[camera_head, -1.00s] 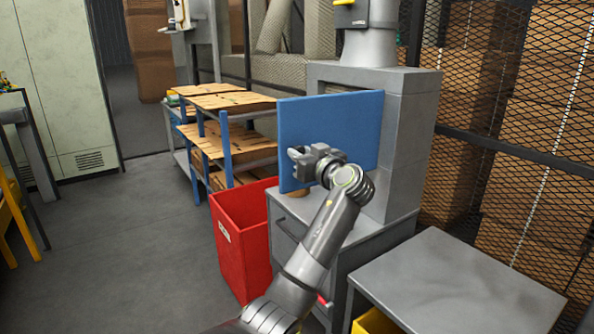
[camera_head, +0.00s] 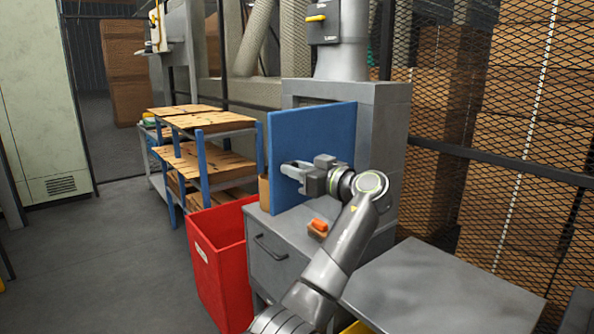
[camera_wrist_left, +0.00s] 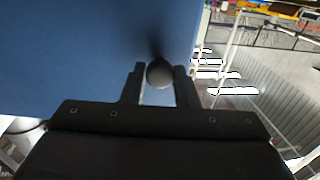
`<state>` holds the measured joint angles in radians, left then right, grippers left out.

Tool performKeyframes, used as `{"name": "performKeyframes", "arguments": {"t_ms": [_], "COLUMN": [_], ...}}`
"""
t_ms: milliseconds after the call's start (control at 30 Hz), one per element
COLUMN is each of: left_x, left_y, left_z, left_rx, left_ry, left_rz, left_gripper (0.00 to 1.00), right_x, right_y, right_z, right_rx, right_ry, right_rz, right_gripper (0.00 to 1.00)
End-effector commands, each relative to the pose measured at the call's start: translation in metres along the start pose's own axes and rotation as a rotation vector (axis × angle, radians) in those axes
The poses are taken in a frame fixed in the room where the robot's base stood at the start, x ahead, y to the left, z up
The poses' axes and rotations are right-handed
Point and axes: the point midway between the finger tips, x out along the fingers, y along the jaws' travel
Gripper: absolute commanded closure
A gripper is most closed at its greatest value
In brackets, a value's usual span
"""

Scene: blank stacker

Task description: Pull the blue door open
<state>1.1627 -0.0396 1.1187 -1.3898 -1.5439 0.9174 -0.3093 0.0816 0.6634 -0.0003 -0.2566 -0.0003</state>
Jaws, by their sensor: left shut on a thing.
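The blue door (camera_head: 312,130) is a flat panel on the front of a grey cabinet. It stands at an angle to the cabinet, its left edge swung out and its right edge close to the frame. My left gripper (camera_head: 289,172) is in front of the door near its left edge. The knob is hidden in the head view. My right gripper is not in view.
A red bin (camera_head: 222,262) stands left of the grey drawer base (camera_head: 281,270). An orange-topped object (camera_head: 318,226) lies on that base, below the door. A wooden-shelved rack (camera_head: 210,120) is behind, left. A grey table (camera_head: 440,290) stands at right, before a mesh fence.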

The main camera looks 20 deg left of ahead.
Motion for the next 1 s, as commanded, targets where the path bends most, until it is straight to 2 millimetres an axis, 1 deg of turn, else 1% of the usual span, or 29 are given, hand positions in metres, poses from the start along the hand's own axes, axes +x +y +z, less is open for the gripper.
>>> {"name": "performKeyframes", "arguments": {"t_ms": [33,100,200,467,567,667,733,900,1000], "left_x": [0.000,0.000,0.000,-0.001,-0.007,-0.021,-0.035,-0.078,-0.102], "left_y": [0.000,0.000,0.000,0.000,0.001,0.001,0.001,0.001,0.001], "left_z": [0.000,0.000,0.000,0.001,0.001,0.002,0.003,0.003,0.003], "left_rx": [0.000,0.000,0.000,0.001,0.000,0.000,-0.001,0.000,0.000], "left_ry": [-0.001,-0.001,-0.001,-0.001,-0.001,-0.001,-0.002,-0.002,-0.002], "left_rz": [0.001,0.001,0.001,0.002,0.004,0.005,0.005,0.007,0.006], "left_gripper": [0.72,0.63,0.52,0.52,0.52,0.52,0.52,0.52,0.52], "right_x": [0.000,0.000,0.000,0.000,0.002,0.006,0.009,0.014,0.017], "right_y": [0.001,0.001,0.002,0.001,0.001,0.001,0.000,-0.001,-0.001], "right_z": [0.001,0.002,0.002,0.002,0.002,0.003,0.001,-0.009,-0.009], "right_rx": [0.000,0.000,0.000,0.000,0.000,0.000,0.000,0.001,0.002], "right_ry": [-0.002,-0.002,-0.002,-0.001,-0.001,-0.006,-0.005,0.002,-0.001], "right_rz": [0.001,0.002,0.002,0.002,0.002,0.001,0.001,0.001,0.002], "right_gripper": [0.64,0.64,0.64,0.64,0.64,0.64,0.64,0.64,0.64]}}
